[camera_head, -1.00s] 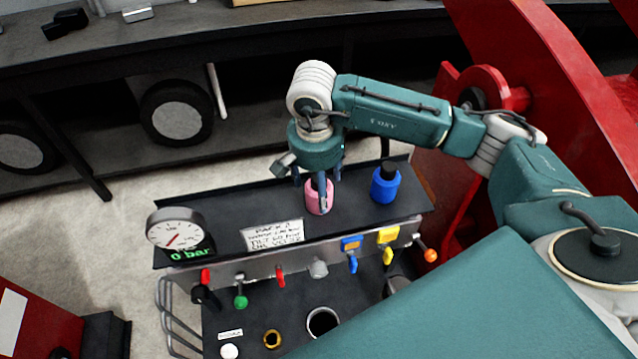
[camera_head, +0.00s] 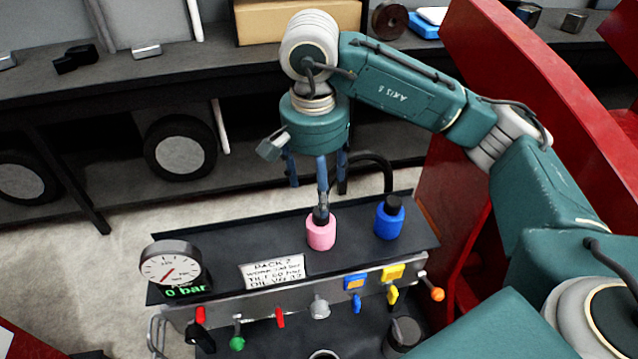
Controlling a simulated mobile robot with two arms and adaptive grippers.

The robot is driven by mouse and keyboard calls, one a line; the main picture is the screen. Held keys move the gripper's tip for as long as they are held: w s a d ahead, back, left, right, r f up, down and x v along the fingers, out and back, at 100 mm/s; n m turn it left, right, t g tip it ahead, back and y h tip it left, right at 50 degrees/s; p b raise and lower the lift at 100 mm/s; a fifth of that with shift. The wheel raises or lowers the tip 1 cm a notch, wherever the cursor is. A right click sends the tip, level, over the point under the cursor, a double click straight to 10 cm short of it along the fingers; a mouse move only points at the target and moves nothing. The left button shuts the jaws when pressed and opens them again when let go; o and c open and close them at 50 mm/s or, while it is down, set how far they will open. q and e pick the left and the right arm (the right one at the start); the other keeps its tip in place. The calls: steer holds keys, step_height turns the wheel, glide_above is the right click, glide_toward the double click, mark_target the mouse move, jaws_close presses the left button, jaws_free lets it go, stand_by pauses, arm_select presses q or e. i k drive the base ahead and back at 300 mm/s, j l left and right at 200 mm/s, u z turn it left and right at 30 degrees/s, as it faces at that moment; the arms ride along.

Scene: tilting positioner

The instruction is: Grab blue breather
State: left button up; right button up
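The blue breather (camera_head: 389,219), a blue canister with a black top, stands upright on the dark top shelf of the panel, right of centre. A similar pink canister (camera_head: 321,233) with a dark top stands to its left. My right gripper (camera_head: 318,190) points down above the pink canister, left of the blue breather and apart from it. Its fingers are spread and hold nothing. One finger overlaps the pink canister's top in the picture; I cannot tell whether they touch. My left gripper is not in view.
A gauge (camera_head: 170,265) reading 0 bar and a white label plate (camera_head: 274,272) stand on the panel's left. Several coloured valve handles line its front. A black hose (camera_head: 380,165) curves behind the blue breather. A red frame (camera_head: 540,90) is at the right.

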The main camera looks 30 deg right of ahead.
mark_target(389, 214)
steer(key=z, duration=1.35)
